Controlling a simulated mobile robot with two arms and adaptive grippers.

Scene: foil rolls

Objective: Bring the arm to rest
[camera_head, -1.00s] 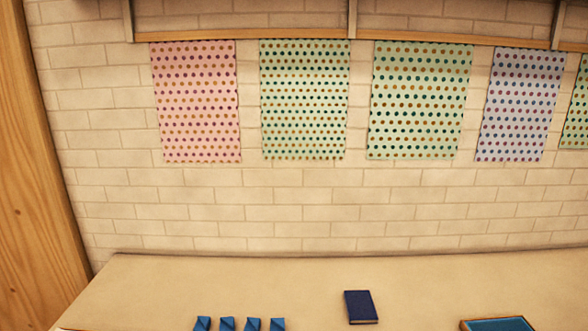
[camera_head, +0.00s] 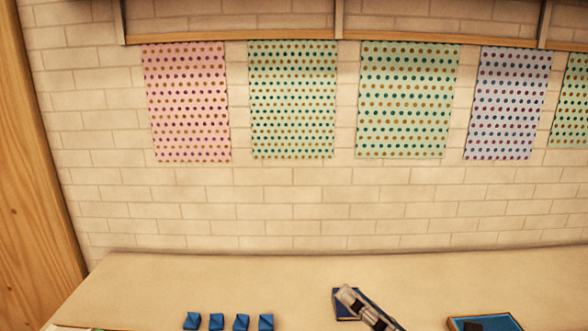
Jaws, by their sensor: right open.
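My right gripper (camera_head: 352,298) is at the bottom of the head view, right of the middle. It is open, and nothing shows between its fingers. It is in front of a dark blue flat block (camera_head: 346,312) on the table and hides part of it. I cannot tell whether they touch. My left gripper is not in view.
Several small blue blocks (camera_head: 241,322) stand in a row on the table (camera_head: 200,275). A blue tray with a wooden rim (camera_head: 484,318) is at right, with a dark item (camera_head: 473,326) inside. Dotted sheets (camera_head: 292,100) hang on the brick wall. The back of the table is clear.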

